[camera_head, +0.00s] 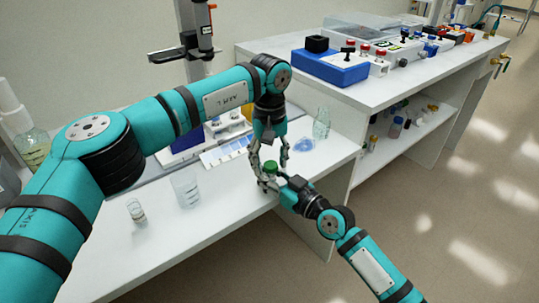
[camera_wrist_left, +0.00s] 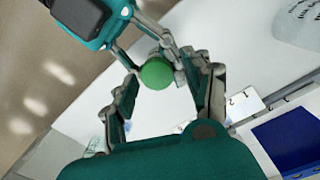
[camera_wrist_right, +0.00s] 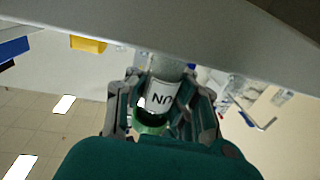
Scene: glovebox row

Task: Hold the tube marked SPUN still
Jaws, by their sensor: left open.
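A tube with a green cap (camera_head: 270,167) is near the front edge of the white bench. In the right wrist view its white label (camera_wrist_right: 162,97) shows upside down, with only the letters "UN" readable. My right gripper (camera_head: 277,178) is closed around the tube from the right. My left gripper (camera_head: 270,160) points down from above with its fingers apart. In the left wrist view the green cap (camera_wrist_left: 156,73) lies just beyond and between the open left fingers (camera_wrist_left: 167,98), apparently clear of them. The tube's lower part is hidden in the head view.
A beaker (camera_head: 185,188) and a small glass vial (camera_head: 136,211) stand on the bench to the left. A clear flask (camera_head: 321,122) and a blue dish (camera_head: 303,145) are to the right. A blue box (camera_head: 330,67) with other equipment sits on the further bench.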

